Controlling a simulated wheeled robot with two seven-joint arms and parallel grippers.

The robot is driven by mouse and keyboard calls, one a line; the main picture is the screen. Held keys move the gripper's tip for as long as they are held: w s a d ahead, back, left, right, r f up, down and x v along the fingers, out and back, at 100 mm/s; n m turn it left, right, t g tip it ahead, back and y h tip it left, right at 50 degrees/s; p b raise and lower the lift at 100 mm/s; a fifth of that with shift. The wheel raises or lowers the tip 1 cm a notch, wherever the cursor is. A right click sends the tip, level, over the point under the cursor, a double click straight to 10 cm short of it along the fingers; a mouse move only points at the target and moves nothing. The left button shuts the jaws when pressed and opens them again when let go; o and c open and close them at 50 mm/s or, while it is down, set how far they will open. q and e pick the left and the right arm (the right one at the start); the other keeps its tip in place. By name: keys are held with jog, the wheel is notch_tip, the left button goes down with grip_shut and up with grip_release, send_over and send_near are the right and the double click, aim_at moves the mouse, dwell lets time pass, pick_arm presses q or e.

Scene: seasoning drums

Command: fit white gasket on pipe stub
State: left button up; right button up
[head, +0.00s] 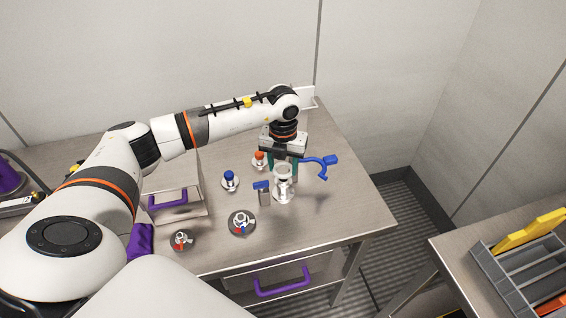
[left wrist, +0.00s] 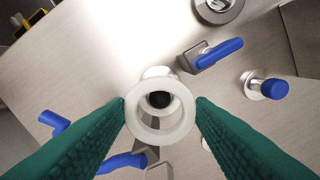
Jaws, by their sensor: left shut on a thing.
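My left gripper (head: 283,168) is shut on the white gasket (head: 283,174), a pale ring pinched at its two sides by the green fingers. In the left wrist view the gasket (left wrist: 160,135) sits between the left gripper's fingertips (left wrist: 160,112). The pipe stub (head: 284,192) stands upright on the table directly below the gasket. In the left wrist view the stub's dark opening shows through the ring, slightly towards the top of the hole. The gasket appears to be above the stub; whether they touch cannot be told. My right gripper is not in view.
A blue-handled valve (head: 263,192) stands close left of the stub. A blue-knobbed fitting (head: 230,180), an orange-knobbed one (head: 260,160) and a blue branched handle (head: 319,163) are nearby. Round flanged fittings (head: 242,223) lie in front. The table's right front is clear.

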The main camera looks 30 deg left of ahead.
pick_arm(q)
jog(key=shift+f+b, duration=1.25)
jog(key=shift+f, duration=0.5)
jog(key=o, duration=1)
notch_tip(320, 180, up, 12)
jog(key=b, duration=0.2)
